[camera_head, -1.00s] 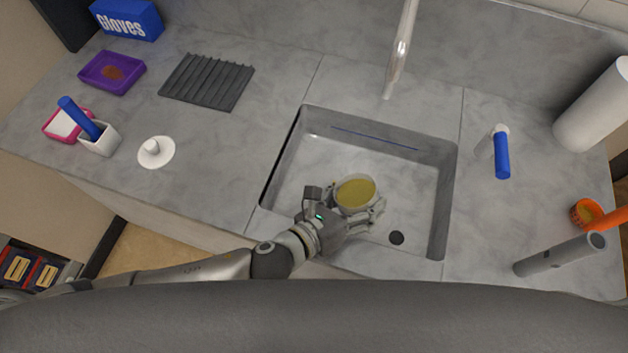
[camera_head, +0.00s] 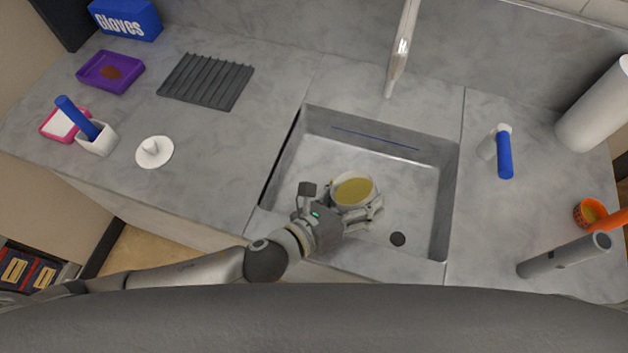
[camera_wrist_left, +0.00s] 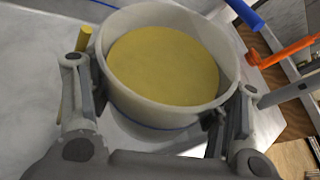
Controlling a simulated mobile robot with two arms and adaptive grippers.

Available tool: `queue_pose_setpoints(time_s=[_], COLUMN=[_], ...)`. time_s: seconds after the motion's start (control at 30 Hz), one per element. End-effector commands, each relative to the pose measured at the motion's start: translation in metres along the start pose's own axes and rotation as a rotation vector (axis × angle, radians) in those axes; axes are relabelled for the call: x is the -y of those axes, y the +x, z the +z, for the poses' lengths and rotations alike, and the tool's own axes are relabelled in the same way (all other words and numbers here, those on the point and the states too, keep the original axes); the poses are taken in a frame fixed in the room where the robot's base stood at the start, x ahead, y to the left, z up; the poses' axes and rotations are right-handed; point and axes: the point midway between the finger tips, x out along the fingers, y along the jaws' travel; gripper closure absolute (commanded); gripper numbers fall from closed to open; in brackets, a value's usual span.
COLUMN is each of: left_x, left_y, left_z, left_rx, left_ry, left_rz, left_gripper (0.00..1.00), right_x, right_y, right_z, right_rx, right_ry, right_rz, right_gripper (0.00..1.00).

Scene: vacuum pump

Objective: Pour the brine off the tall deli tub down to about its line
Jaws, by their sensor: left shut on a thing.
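The deli tub (camera_head: 353,189) is a pale round tub holding yellow-green brine. In the head view it is over the sink basin (camera_head: 318,161), and it looks close to upright or only slightly tilted. My left gripper (camera_head: 352,213) is shut on it, with a finger on either side of its wall. In the left wrist view the tub (camera_wrist_left: 138,108) fills the middle, with the brine surface (camera_wrist_left: 165,66) below the rim. A blue line shows low on its outside. The right gripper is in neither view.
The faucet (camera_head: 402,50) hangs over the sink's back edge. The drain (camera_head: 398,239) is at the basin's front right. A white lid-like disc (camera_head: 155,152) and a ribbed dark mat (camera_head: 206,80) lie left. A blue-handled item (camera_head: 504,155) and a grey cylinder (camera_head: 563,256) are right.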

Motion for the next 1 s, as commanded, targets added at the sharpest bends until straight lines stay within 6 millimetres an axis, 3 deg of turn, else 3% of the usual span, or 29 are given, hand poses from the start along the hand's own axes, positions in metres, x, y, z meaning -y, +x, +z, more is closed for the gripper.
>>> queue_pose_setpoints(time_s=[1.0], left_x=[-0.003], left_y=[-0.0026], left_z=[0.0053], left_rx=[0.009], left_ry=[-0.06], left_rz=[-0.026], left_gripper=[0.53], right_x=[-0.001], right_y=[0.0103], right_z=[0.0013], right_rx=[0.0], right_ry=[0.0], right_rz=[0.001], right_gripper=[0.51])
